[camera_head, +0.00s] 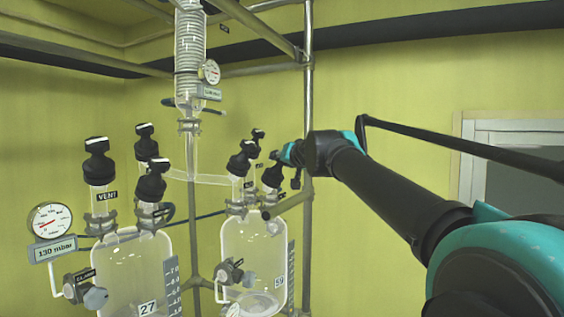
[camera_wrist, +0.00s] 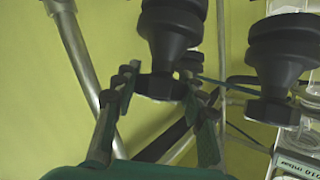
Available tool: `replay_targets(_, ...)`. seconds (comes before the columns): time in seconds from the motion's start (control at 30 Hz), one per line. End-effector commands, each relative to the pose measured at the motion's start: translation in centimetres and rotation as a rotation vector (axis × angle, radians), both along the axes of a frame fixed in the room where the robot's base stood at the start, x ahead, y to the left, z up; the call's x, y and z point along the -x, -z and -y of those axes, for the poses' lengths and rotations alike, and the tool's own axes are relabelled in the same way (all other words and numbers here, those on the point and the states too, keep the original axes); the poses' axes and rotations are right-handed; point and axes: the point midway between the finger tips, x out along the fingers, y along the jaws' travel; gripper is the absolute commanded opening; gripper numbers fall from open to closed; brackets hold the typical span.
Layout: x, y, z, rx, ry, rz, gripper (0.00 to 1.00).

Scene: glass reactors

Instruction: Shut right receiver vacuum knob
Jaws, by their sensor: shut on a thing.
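The right receiver (camera_head: 254,240) is a clear glass vessel marked 59, with several black knobs on top. My gripper (camera_head: 285,158) is at its rightmost black knob (camera_head: 273,178). In the wrist view the fingers of my gripper (camera_wrist: 158,86) stand on either side of the narrow lower part of a black knob (camera_wrist: 173,32), shut on it. The knob is upright in its neck. Its label is too small or hidden to read, so I cannot tell from it whether this is the vacuum knob.
Another black knob (camera_wrist: 282,62) stands close to the right in the wrist view. The left receiver (camera_head: 135,265), marked 27, has its own black knobs and a VENT label. A gauge (camera_head: 50,220) reads 130 mbar below its dial. A metal post (camera_head: 308,90) rises beside my gripper.

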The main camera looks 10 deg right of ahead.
Motion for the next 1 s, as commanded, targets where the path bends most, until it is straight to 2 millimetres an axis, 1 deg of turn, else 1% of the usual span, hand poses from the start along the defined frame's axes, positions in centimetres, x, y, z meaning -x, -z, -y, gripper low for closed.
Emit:
replay_targets(0.63,-0.01,0.01,-0.01,-0.005,0.017,-0.008,0.12)
replay_targets(0.67,-0.01,0.01,0.00,-0.005,0.017,-0.008,0.42)
replay_targets(0.7,-0.01,0.01,0.00,-0.005,0.017,-0.008,0.47)
replay_targets(0.83,-0.01,0.01,0.00,-0.006,0.017,-0.009,0.63)
replay_targets(1.0,-0.01,0.02,-0.01,-0.006,0.017,-0.009,0.63)
